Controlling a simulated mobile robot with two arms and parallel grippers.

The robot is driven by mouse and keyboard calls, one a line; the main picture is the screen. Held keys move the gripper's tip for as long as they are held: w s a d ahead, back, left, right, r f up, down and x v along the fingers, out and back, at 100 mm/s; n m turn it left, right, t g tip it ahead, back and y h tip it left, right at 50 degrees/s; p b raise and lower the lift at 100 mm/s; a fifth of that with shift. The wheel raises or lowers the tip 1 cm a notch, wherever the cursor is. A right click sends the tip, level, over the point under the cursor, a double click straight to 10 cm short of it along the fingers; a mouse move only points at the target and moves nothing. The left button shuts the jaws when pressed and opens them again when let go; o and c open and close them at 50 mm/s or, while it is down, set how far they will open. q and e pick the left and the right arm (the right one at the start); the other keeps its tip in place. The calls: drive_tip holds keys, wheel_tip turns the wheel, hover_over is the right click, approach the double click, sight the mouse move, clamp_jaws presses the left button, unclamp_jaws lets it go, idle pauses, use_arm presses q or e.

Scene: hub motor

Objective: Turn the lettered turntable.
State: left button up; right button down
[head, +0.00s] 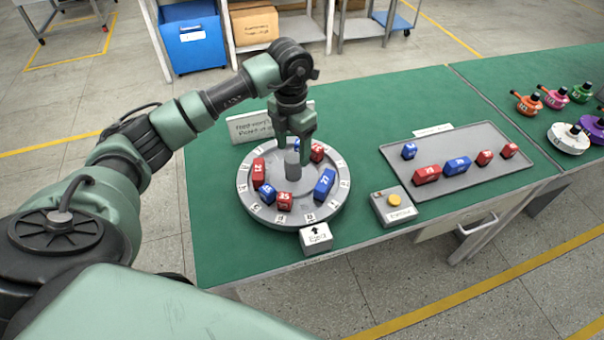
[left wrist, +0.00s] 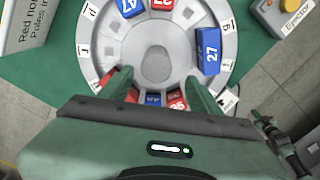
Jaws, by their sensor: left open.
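The round grey turntable (head: 244,190) has a lettered rim and stands on the green table. It carries several red and blue numbered blocks, among them a blue one (head: 325,184) and a red one (head: 258,172). A grey post (head: 293,169) rises at its centre and shows in the left wrist view too (left wrist: 155,66). My left gripper (head: 294,154) points down over the post, open and empty. In the left wrist view its fingertips (left wrist: 155,82) are spread on the near side of the post; I cannot tell whether they touch it. My right gripper is not in view.
An arrow sign (head: 316,238) stands at the turntable's front. An ejector box with a yellow button (head: 394,201) is to the right. A grey tray (head: 480,140) holds several blocks. A lettered sign (head: 250,127) stands behind the turntable. Coloured motors (head: 568,138) are far right.

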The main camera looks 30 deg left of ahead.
sight(293, 157)
use_arm(q)
drive_tip(key=f, duration=0.2)
drive_tip(key=f+p, duration=0.1)
drive_tip(key=f, duration=0.1)
drive_tip(key=shift+w+a+f, duration=0.1)
drive_tip(key=shift+w+a, duration=0.15)
drive_tip(key=shift+w, duration=0.1)
wheel_tip(293, 157, down, 2)
drive_tip(key=shift+f+p, duration=0.25)
drive_tip(key=shift+p, duration=0.1)
drive_tip(key=shift+f, duration=0.75)
drive_tip(key=c, duration=0.3)
clamp_jaws()
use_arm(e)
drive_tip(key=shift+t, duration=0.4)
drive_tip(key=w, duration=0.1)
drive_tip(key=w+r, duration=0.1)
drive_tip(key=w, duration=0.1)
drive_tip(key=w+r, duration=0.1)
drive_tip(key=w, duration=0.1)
